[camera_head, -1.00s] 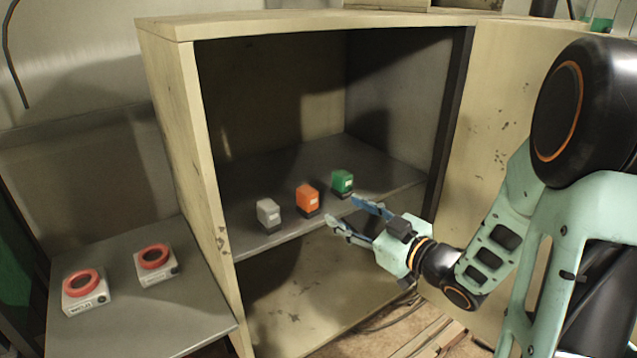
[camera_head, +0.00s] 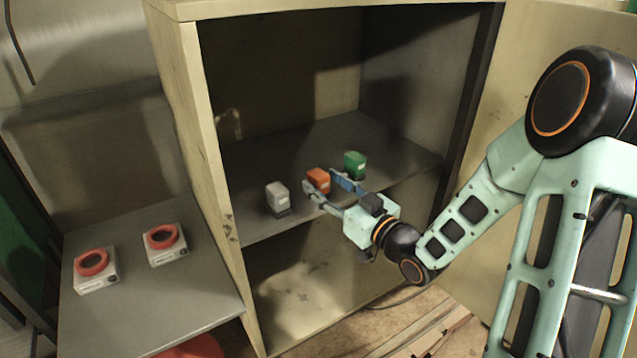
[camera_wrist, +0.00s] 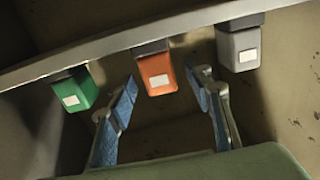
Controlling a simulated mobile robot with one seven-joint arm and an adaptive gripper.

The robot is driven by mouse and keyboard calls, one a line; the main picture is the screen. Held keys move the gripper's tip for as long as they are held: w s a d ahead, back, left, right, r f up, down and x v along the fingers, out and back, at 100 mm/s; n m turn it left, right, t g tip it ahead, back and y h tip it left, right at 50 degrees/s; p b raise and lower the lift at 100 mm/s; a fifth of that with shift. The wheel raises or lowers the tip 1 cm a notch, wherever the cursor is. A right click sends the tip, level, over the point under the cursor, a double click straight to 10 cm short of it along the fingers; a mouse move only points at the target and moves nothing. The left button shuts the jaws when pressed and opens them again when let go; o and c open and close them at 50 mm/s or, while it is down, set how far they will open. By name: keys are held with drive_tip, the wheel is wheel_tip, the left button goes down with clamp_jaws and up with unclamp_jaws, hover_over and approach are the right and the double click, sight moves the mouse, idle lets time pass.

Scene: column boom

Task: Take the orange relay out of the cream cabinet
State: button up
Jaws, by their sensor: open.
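The orange relay (camera_head: 318,179) stands on the cabinet's grey shelf, between a grey relay (camera_head: 277,196) and a green relay (camera_head: 355,164). The cream cabinet (camera_head: 208,170) is open at the front. My gripper (camera_head: 322,186) is open at the shelf's front edge, its fingers close to the orange relay and hiding its lower part in the head view. In the wrist view the orange relay (camera_wrist: 157,72) shows between the two blue-padded fingers (camera_wrist: 165,95), with a gap on each side. The green relay (camera_wrist: 74,91) and grey relay (camera_wrist: 239,47) lie outside the fingers.
A grey side table (camera_head: 150,315) left of the cabinet holds two pale boxes with red rings (camera_head: 97,270) (camera_head: 166,243). The cabinet door (camera_head: 545,110) stands open at the right. The shelf behind the relays is clear.

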drive_tip(key=shift+x, duration=1.4)
drive_tip(key=shift+s, duration=0.1)
clamp_jaws()
